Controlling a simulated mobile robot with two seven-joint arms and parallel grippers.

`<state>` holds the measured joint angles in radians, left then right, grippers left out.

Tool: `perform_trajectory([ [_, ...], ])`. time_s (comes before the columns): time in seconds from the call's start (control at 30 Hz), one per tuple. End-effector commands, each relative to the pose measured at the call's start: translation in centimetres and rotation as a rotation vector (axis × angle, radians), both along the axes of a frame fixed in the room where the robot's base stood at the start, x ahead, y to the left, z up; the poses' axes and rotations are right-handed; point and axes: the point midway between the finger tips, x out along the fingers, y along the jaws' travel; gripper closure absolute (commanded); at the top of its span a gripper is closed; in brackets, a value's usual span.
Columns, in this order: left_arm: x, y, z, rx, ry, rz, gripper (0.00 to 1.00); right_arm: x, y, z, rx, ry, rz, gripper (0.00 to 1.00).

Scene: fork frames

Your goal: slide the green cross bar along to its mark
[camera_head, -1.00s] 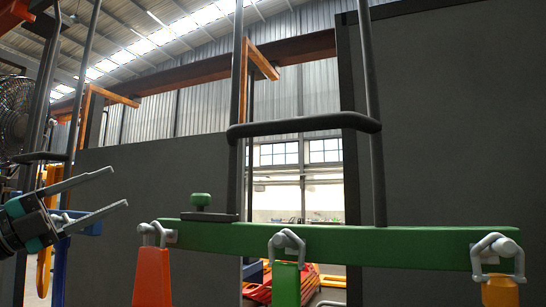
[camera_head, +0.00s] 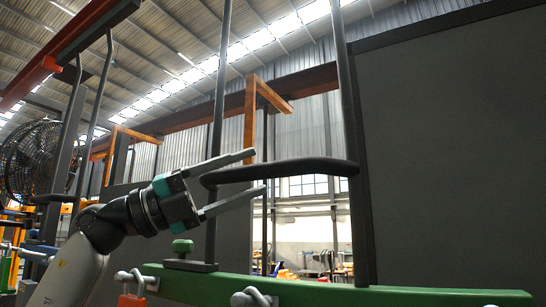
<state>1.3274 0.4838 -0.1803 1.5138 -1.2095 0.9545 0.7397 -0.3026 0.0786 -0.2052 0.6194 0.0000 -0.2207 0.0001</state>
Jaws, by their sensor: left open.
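The green cross bar (camera_head: 330,291) runs along the bottom of the head view, cut off by the lower edge. A dark horizontal rod (camera_head: 290,169) joins two dark uprights that rise from the bar. A green knob (camera_head: 183,246) sits on a dark plate at the bar's left part. My left gripper (camera_head: 260,170) is open. Its fingers lie above and below the left part of the dark rod in the picture; I cannot tell whether they are around it or touch it. I cannot make out the mark. My right gripper is out of view.
Grey shackles (camera_head: 252,297) hang on the bar, with an orange piece (camera_head: 132,300) below the left one. A dark panel (camera_head: 450,150) fills the right side. A black fan (camera_head: 33,160) stands at the far left. Orange brackets (camera_head: 250,110) show behind the uprights.

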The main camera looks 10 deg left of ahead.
Motion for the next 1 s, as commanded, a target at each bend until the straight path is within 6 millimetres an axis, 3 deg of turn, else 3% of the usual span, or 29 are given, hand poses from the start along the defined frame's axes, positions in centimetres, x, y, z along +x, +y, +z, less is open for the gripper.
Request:
perform_trajectory([
  [0.1, 0.6, -2.0, 1.1, -0.001, -0.001, -0.002, 0.38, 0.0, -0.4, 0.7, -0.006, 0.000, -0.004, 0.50],
  [0.3, 1.2, -3.9, 1.9, -0.002, 0.000, -0.001, 0.38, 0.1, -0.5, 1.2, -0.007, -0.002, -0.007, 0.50],
  [0.67, 1.4, -4.3, 1.9, -0.001, 0.000, 0.002, 0.38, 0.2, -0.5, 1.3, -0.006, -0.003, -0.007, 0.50],
  [1.0, 1.4, -4.3, 1.9, -0.001, 0.000, 0.002, 0.75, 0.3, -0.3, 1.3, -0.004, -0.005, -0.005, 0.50],
])
